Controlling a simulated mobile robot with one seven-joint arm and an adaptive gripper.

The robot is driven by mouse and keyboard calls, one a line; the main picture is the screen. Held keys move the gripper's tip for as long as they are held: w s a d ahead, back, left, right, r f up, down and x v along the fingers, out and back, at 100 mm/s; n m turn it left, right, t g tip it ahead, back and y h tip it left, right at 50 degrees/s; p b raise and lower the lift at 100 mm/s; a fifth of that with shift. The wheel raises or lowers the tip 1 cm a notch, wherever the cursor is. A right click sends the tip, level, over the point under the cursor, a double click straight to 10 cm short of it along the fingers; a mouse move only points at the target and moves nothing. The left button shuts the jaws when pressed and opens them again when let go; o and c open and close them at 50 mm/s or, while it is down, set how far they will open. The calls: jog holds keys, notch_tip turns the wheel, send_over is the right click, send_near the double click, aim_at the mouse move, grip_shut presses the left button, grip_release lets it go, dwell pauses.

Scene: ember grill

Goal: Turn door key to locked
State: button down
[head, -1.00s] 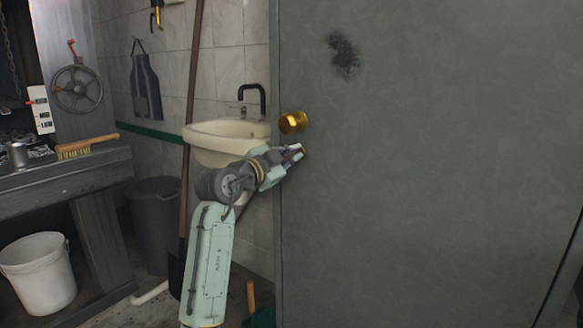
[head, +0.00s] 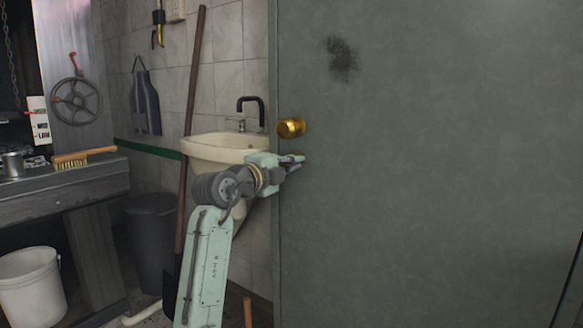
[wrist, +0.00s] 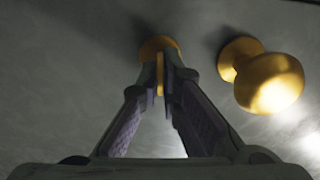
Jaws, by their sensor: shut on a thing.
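The grey-green door (head: 420,170) fills the right of the head view. My gripper (head: 297,160) is at the door's left edge, just below the brass knob (head: 291,128). In the wrist view my gripper (wrist: 166,85) is shut on the brass door key (wrist: 159,88), whose thin edge stands upright between the fingertips. A round brass lock plate (wrist: 158,46) shows on the door behind the fingertips. The knob also shows in the wrist view (wrist: 268,82), right of the fingers and apart from them. Much of the key is hidden by the fingers.
A white sink (head: 222,146) with a black tap stands behind my arm, left of the door. A long wooden handle (head: 191,130) leans there. A workbench (head: 60,190) with a brush (head: 84,157) and a white bucket (head: 32,285) are at the left.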

jog(key=shift+m, duration=0.3)
jog(key=c, duration=1.8)
grip_release()
jog(key=shift+s+a, duration=0.1)
jog(key=v, duration=1.1)
jog(key=shift+s+a, duration=0.2)
jog(key=shift+s, duration=0.1)
